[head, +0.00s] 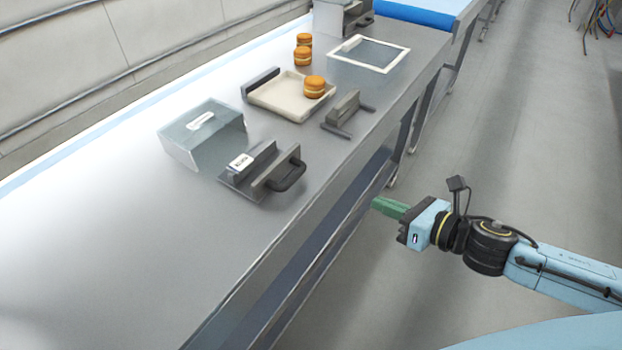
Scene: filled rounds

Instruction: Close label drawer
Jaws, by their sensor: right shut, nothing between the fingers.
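The label drawer (262,165) is a dark grey drawer with a black handle (289,177) at its front. It is pulled out from a clear, glassy box (203,137) on the metal bench. A white printed label (240,162) shows at the drawer's back, beside the box. My right gripper (388,207) has green fingers that are shut and empty. It is off the bench's front edge, to the right of and apart from the drawer handle. My left gripper is not in view.
A cream tray (270,98) with a filled round (314,86) stands behind the drawer, near a grey block with rods (345,107). Two more rounds, a white frame (369,53) and a blue belt (415,14) are further back. The bench (130,230) is bare at front left.

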